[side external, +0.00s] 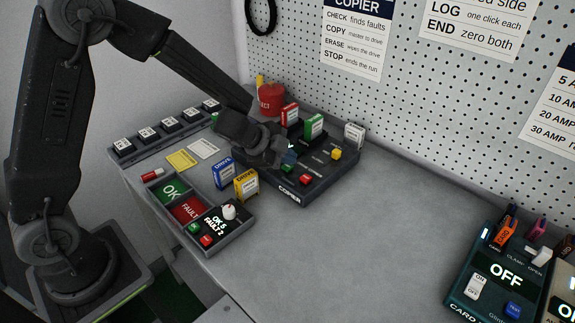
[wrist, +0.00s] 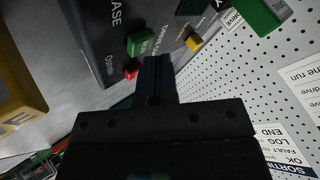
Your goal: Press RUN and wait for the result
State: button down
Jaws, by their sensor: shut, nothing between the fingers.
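The dark copier (side external: 290,193) stands on the table below the pegboard. On its front panel are a green button (side external: 287,167), a red button (side external: 306,179) and a yellow knob or button (side external: 336,154). The wrist view also shows the green button (wrist: 141,42), with small lettering I cannot read surely. My gripper (side external: 289,156) is shut and empty, its tips low over the panel close to the green button. I cannot tell whether they touch it. A red drive (side external: 289,114) and a green drive (side external: 314,125) stand upright at the copier's back.
A blue drive (side external: 223,173) and a yellow drive (side external: 246,185) stand in front of the copier, beside a sorting tray (side external: 236,241) marked OK and FAULT. A white drive (side external: 354,135) is behind right. A teal unit reading OFF (side external: 505,272) is at right. The middle table is clear.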

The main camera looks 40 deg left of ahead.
aim_at(287, 167)
jog(key=shift+r, duration=0.45)
jog(key=shift+r, duration=2.55)
